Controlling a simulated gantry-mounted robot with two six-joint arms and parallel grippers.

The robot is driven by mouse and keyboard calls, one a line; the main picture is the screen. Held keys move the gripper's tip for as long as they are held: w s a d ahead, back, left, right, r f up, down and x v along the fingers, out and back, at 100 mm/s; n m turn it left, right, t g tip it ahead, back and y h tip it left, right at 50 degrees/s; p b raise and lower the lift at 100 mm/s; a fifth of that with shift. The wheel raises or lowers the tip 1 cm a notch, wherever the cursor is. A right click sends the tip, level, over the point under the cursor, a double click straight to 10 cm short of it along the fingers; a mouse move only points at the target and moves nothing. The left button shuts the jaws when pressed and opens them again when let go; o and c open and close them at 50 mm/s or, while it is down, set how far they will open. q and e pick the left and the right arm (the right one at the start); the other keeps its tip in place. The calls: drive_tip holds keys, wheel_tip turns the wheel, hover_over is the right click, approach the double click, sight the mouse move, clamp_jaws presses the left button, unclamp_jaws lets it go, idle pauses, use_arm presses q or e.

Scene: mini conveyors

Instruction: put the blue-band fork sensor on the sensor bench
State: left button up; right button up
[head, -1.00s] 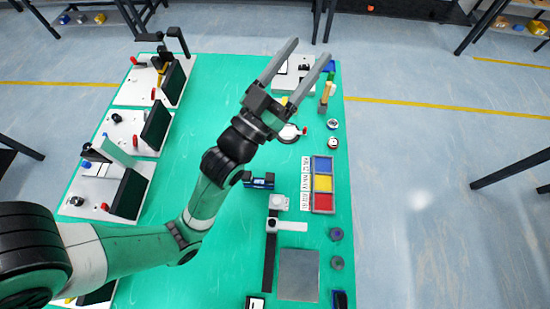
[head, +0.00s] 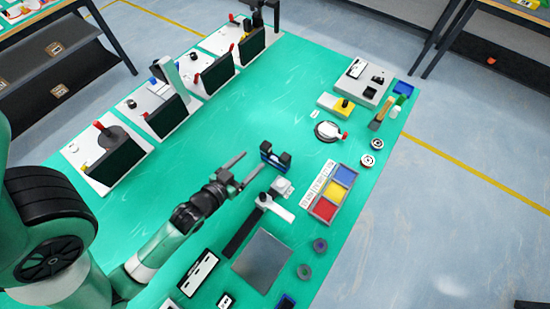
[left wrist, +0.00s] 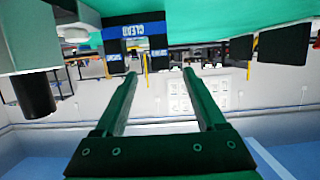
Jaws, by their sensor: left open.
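The blue-band fork sensor (head: 276,157) is a small dark U-shaped block with a blue band, standing on the green table near its middle. In the left wrist view, what looks like the same sensor (left wrist: 136,31) shows at the top, its blue band lettered and its dark prongs pointing down in the picture. My left gripper (head: 251,162) is open and empty, its fingertips just left of the sensor. Its two fingers also show in the left wrist view (left wrist: 160,75). I cannot tell for sure which fixture is the sensor bench. My right gripper is not in view.
A rail with a white block (head: 282,188) lies just below the sensor. A tray of blue, yellow and red bins (head: 322,210) stands to its right. Conveyor stations (head: 112,155) line the left edge. A grey-white fixture (head: 362,82) stands at the back.

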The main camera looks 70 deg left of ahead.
sight(263, 151)
use_arm(q)
drive_tip(key=x, duration=0.4)
drive_tip(key=shift+w+a+f+b, duration=0.1)
drive_tip(key=shift+w+f+b, duration=0.05)
drive_tip(key=shift+b, duration=0.25)
drive_tip(key=b+x, duration=0.1)
drive_tip(key=x, duration=0.3)
drive_tip(key=shift+f+b, duration=0.15)
drive_tip(key=shift+b, duration=0.15)
drive_tip(key=shift+w+a, duration=0.2)
drive_tip(key=shift+w, duration=0.1)
clamp_jaws()
